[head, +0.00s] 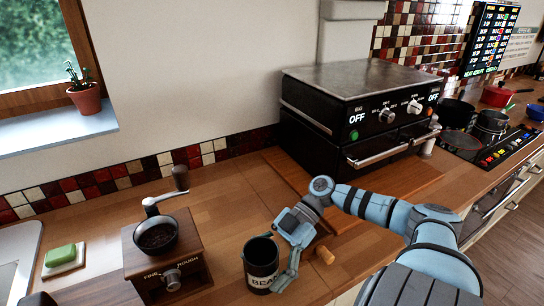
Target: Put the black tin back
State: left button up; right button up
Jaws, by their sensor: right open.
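The black tin (259,260), with a pale label reading "BEA…", stands upright and open-topped on the wooden counter, right of the coffee grinder. My right gripper (282,262) is at the tin's right side. Its jaws are open, with one finger beside the tin's right wall near the label; the other finger is mostly hidden, so I cannot tell whether either touches. My left gripper is not in view.
The coffee grinder (168,255) with its raised crank stands close left of the tin. A black oven (360,110) sits on a wooden board behind. A green soap (60,256) on a dish is at far left; pots (490,122) stand at right. Counter behind the tin is clear.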

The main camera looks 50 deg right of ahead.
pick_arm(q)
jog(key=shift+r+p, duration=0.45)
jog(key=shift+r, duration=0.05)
pick_arm(e)
jog(key=v, duration=1.1)
jog(key=shift+d+r, duration=0.2)
jog(key=shift+d, duration=0.1)
jog(key=shift+o, duration=0.6)
jog(key=shift+s, duration=0.1)
jog(key=shift+o, duration=1.3)
